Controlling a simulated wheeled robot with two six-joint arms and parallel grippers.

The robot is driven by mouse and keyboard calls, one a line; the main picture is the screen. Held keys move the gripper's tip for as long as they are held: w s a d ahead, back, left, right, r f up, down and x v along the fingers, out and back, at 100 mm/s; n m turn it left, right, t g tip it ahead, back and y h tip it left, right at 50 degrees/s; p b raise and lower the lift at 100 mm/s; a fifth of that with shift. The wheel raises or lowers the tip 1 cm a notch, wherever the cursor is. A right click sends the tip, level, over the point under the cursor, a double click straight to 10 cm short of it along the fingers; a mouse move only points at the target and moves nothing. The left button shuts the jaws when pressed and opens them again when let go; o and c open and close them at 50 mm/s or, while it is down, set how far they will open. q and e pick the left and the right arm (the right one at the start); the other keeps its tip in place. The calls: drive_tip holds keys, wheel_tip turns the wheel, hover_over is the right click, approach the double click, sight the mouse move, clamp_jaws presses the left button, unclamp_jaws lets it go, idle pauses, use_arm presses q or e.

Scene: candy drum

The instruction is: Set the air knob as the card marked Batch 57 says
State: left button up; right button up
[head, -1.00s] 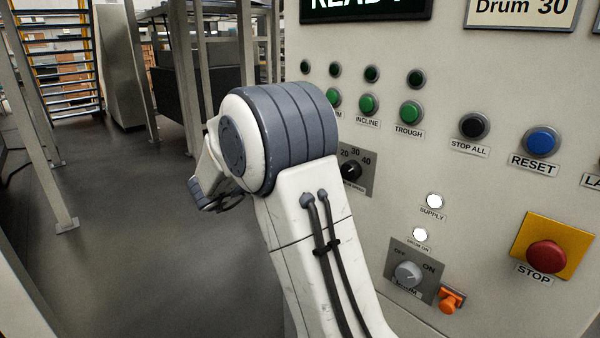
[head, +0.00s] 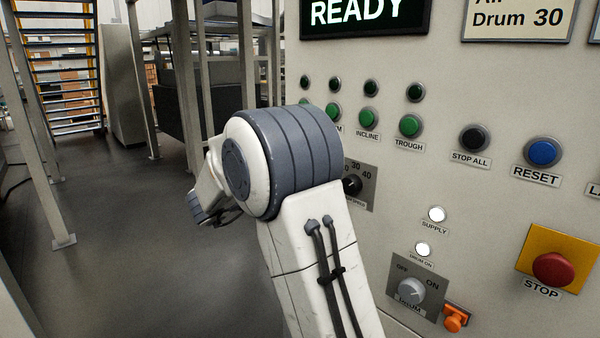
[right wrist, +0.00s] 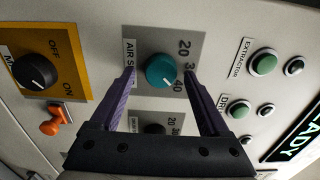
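In the right wrist view a round teal knob (right wrist: 161,71) sits on a grey plate lettered "AIR S...", with 20, 30 and 40 beside it. In the head view an arm of mine hides the panel's left part, and the air knob does not show. A card (head: 520,18) at top right reads "Drum 30"; its upper line is cut off and no batch number shows. My left gripper is not in view.
A black drum speed knob (head: 352,186) is near the air knob. Green buttons (head: 368,118), a red STOP button (head: 552,268) and a grey OFF/ON knob (head: 411,290) stand out from the panel. A display (head: 365,12) reads READY. Open floor lies left.

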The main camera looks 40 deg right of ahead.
drive_tip(key=a+b, duration=0.1)
drive_tip(key=a, duration=0.9)
drive_tip(key=shift+s+a, duration=0.2)
drive_tip(key=shift+s, duration=0.2)
